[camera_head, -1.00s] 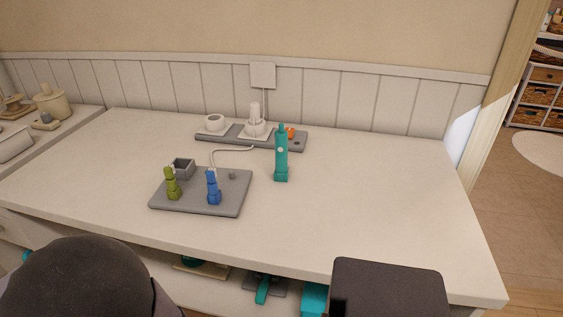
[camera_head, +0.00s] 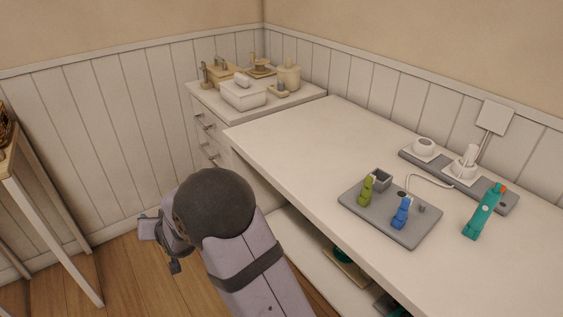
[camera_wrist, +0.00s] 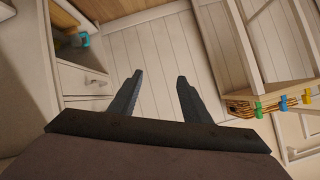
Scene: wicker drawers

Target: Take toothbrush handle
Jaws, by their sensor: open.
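A grey power strip (camera_head: 496,198) with white chargers lies along the wall. A drawer cabinet (camera_head: 213,113) with jars and boxes stands at the back. A wooden-topped table (camera_head: 8,158) is at the left. The counter's front part is clear.

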